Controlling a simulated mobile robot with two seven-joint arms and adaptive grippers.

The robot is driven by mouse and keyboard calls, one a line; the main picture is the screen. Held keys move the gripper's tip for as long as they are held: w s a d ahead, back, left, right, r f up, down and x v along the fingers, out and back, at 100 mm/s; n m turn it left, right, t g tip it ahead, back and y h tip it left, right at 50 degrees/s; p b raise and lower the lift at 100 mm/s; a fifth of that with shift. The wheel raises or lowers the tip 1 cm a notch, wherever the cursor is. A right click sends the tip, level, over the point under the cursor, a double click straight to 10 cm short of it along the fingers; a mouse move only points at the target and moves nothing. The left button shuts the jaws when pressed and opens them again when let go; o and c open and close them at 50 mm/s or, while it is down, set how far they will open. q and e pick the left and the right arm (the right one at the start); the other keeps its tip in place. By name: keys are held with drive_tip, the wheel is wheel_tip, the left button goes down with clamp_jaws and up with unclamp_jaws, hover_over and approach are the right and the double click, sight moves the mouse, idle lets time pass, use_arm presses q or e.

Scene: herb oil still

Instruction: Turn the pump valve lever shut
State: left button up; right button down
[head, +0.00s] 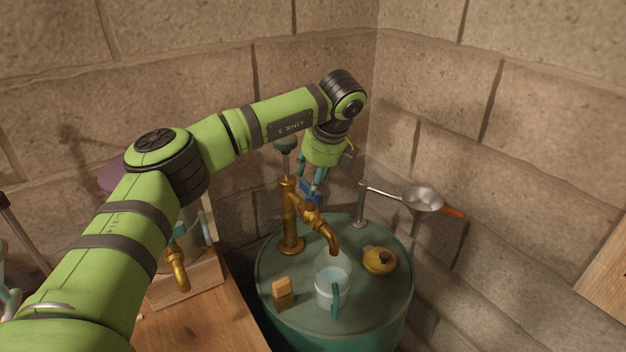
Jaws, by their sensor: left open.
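The brass pump (289,215) stands upright on top of a green drum, and its curved spout (329,232) points down to the right. A small blue piece (311,193), which looks like the valve lever, shows above the brass valve. My left gripper (314,187) comes down from above with its teal fingers at this blue piece. It is open, and I cannot tell whether the fingers touch the lever. The lever's exact angle is partly hidden by the fingers. My right gripper is not in view.
On the drum top (300,267) stand a clear jug (331,284) with a teal handle under the spout, a yellow lidded pot (379,260) and a small wooden block (283,294). A pan-like strainer (422,199) sticks out at right. Stone walls close the corner.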

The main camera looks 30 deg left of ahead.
sight(309, 188)
use_arm(q)
drive_tip(key=p+x, duration=0.1)
drive_tip(key=x, duration=0.2)
drive_tip(key=shift+a+f, duration=0.2)
drive_tip(key=shift+w+f, duration=0.15)
drive_tip(key=shift+f, duration=0.25)
clamp_jaws()
